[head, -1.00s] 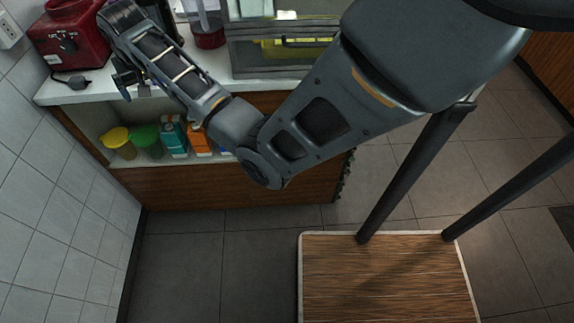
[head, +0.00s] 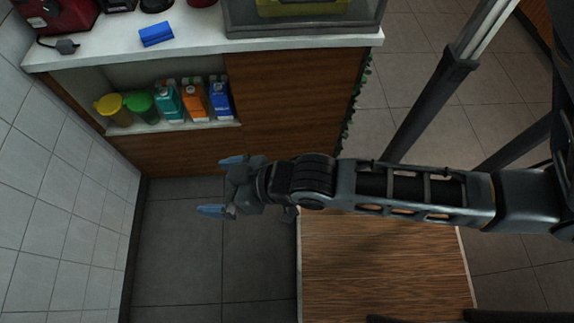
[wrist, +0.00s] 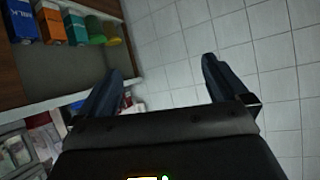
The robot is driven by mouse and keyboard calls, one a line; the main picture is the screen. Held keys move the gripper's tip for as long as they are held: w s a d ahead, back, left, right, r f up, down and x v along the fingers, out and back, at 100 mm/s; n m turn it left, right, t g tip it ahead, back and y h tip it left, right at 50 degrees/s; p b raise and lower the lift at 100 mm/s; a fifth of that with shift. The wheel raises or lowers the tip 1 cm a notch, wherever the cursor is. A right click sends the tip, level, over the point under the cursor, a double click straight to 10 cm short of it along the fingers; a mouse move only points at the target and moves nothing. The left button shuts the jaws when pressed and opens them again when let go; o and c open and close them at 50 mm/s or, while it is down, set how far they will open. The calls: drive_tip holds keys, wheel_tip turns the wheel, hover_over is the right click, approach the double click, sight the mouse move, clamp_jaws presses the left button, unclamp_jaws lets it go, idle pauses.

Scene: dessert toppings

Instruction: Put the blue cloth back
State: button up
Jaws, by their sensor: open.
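The blue cloth (head: 156,34) is a small folded block lying on the white counter top in the head view, toward the left and near the front edge. My gripper (head: 222,186) is open and empty, with blue fingertips, over the floor in front of the counter and well away from the cloth. In the wrist view my gripper (wrist: 158,85) shows both fingers spread, with tiled wall beyond them. The cloth is not visible in the wrist view.
Under the counter top (head: 200,45), a shelf holds a yellow cup (head: 114,109), a green cup (head: 143,107) and several cartons (head: 194,99). A red machine (head: 66,15) and a glass case (head: 303,20) stand on top. A wooden-topped table (head: 380,265) lies below my arm.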

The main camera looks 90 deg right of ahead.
drive_tip(key=s+a+r+n+t+y, duration=0.1)
drive_tip(key=s+a+r, duration=0.1)
drive_tip(key=s+r, duration=0.4)
drive_tip(key=s+a+r+n+t+y, duration=0.1)
drive_tip(key=s+a+r+n+t, duration=0.1)
drive_tip(key=s+r, duration=0.5)
wheel_tip(320, 180, up, 2)
drive_tip(key=shift+n+t, duration=0.3)
